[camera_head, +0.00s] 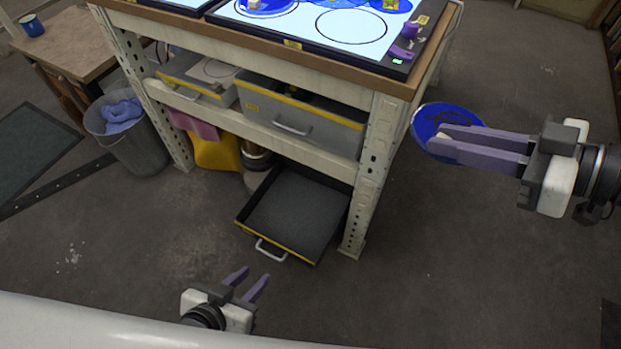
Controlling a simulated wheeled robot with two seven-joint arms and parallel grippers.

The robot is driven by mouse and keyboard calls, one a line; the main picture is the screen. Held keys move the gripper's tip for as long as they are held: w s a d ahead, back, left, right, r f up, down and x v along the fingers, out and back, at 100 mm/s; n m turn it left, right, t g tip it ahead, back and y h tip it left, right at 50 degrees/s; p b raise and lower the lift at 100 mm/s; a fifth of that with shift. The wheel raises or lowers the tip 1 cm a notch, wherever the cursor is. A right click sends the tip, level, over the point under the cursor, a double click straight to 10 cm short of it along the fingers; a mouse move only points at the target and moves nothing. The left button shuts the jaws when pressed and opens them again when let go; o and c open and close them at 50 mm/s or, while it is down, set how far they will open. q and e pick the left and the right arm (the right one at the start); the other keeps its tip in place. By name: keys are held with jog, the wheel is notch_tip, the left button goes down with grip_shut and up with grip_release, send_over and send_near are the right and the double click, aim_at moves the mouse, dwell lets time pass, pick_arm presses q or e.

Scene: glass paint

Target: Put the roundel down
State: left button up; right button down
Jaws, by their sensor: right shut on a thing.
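The roundel (458,116), a blue glass disc with dark painted lines, is held in the air to the right of the workbench. My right gripper (436,142) is shut on the roundel, its purple fingers reaching over the disc's near side. My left gripper (250,283) is open and empty, low in front of the bench. On the bench top, a lit white panel (297,27) carries a drawn empty circle (351,26) and other blue discs (266,5).
An open drawer tray (300,214) juts out below the bench (374,150). A grey bin (137,148) with blue cloth stands left. Purple items (402,52) lie at the panel's right edge. The floor on the right is clear.

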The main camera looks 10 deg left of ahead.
jog(key=shift+t, duration=0.3)
jog(key=s+d+f, duration=0.1)
jog(key=s+d, duration=0.1)
jog(key=s+d+f, duration=0.1)
jog(key=d, duration=0.1)
jog(key=shift+f, duration=0.3)
jog(key=shift+d+r, duration=0.1)
